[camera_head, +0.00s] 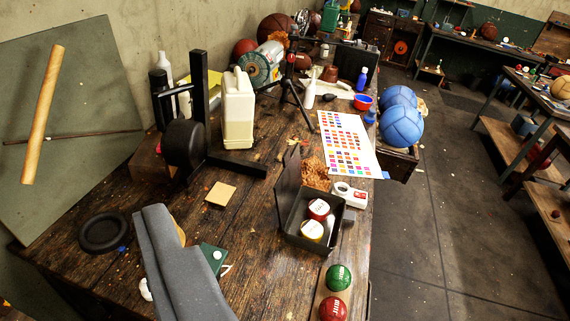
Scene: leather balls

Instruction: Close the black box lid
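The black box (316,240) stands on the wooden workbench, right of the middle of the view, near the bench's right edge. Its lid (289,188) is open and stands roughly upright along the box's left side. Inside the box are a ball with a red and white top (319,208) and one with a yellow and white top (312,230). No part that I can clearly tell as my gripper shows in this view.
A grey curved form (180,265) fills the lower left. A black stand (203,110) and cream canister (238,108) rise behind. Bench between is mostly clear.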

